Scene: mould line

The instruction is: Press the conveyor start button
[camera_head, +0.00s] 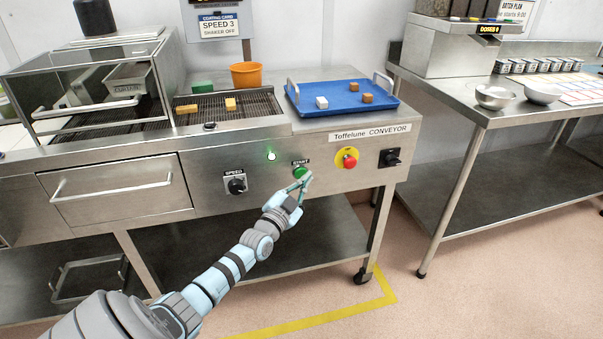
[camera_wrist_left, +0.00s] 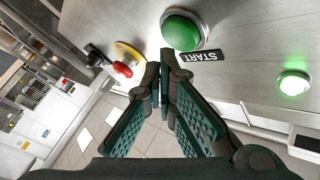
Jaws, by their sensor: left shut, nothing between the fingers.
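The green conveyor start button (camera_head: 300,172) is on the steel front panel below a START label. In the left wrist view the button (camera_wrist_left: 182,29) is large and domed, just beyond the fingertips. My left gripper (camera_head: 306,180) is shut and empty, its tips close to the lower right edge of the button. In the left wrist view the left gripper (camera_wrist_left: 165,62) has its fingertips together beside the button. I cannot tell whether they touch it. A green lamp (camera_head: 271,156) glows to the left of the button. My right gripper is not in view.
A red emergency button on yellow (camera_head: 349,160) and a black switch (camera_head: 390,158) are to the right. A SPEED knob (camera_head: 236,186) is to the left. A blue tray (camera_head: 340,108) with several blocks and an orange pot (camera_head: 246,75) stand above the panel.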

